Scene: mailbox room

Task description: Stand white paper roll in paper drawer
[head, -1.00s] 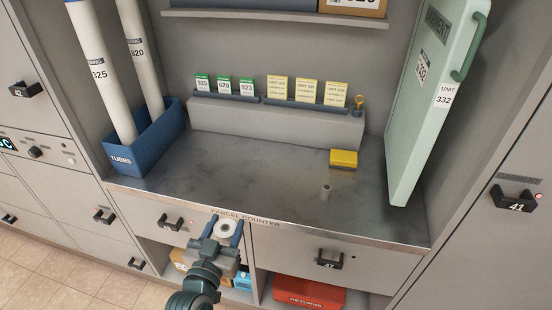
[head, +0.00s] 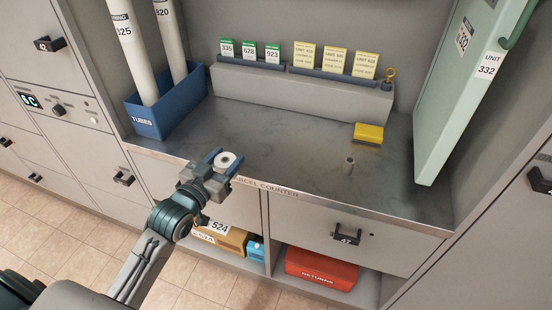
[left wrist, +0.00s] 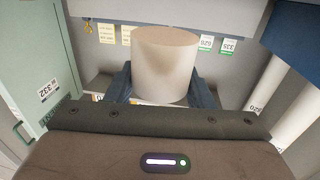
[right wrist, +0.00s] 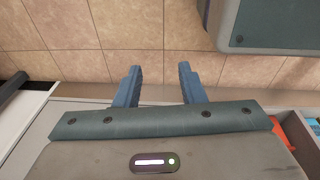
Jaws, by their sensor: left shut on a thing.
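In the head view the gripper overlaps the front edge of the parcel counter, left of centre. No drawer is readably marked as the paper drawer; a drawer front (head: 330,229) under the counter at right is shut. My right gripper (right wrist: 158,88) is open and empty above the floor in the right wrist view.
A blue tube bin (head: 150,128) is at left, a green garment case (head: 460,100) at right. A red returns box (head: 320,268) sits in a low compartment. The counter's middle is clear.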

